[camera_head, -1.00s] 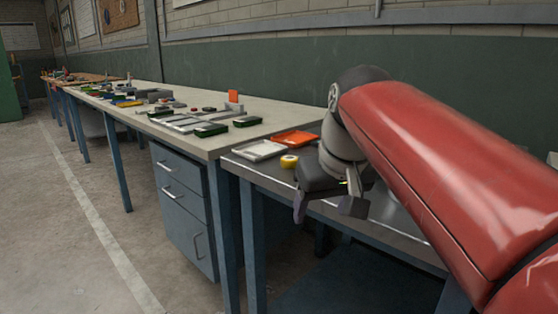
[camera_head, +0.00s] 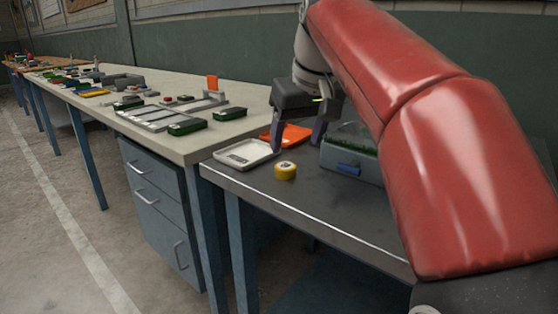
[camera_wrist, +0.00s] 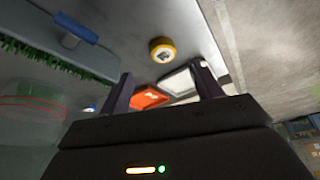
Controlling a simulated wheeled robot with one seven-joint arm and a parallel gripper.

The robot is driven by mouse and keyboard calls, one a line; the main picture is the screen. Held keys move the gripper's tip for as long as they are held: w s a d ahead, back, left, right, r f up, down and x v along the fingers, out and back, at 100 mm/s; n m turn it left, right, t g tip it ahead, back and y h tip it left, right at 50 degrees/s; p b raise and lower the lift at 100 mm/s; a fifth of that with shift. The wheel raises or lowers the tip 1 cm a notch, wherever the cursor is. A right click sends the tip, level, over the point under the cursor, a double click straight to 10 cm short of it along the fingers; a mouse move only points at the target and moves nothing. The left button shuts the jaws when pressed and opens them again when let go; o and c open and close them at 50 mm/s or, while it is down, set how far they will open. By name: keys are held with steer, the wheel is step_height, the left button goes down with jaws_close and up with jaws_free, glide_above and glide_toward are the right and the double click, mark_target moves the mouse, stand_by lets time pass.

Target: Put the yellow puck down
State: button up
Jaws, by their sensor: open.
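My gripper (camera_head: 298,144) is open and empty, above the table and behind the puck. In the wrist view nothing lies between the two fingers (camera_wrist: 160,92) at close range; the trays show beyond them.
A white tray (camera_head: 266,151) and an orange tray (camera_head: 296,136) lie beside the puck. A grey box with green bristles and a blue handle (camera_head: 349,169) stands to the right. The long bench (camera_head: 180,148) at left holds several small parts. The table front is clear.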

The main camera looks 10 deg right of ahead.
mark_target(286, 165)
steer(key=x, duration=0.5)
steer(key=b+x, duration=0.1)
steer(key=x, duration=0.1)
steer(key=shift+w+a+f, duration=0.15)
steer(key=shift+w+a, duration=0.1)
steer(key=shift+a, duration=0.05)
steer(key=c, duration=1.2)
steer(key=shift+o, duration=0.2)
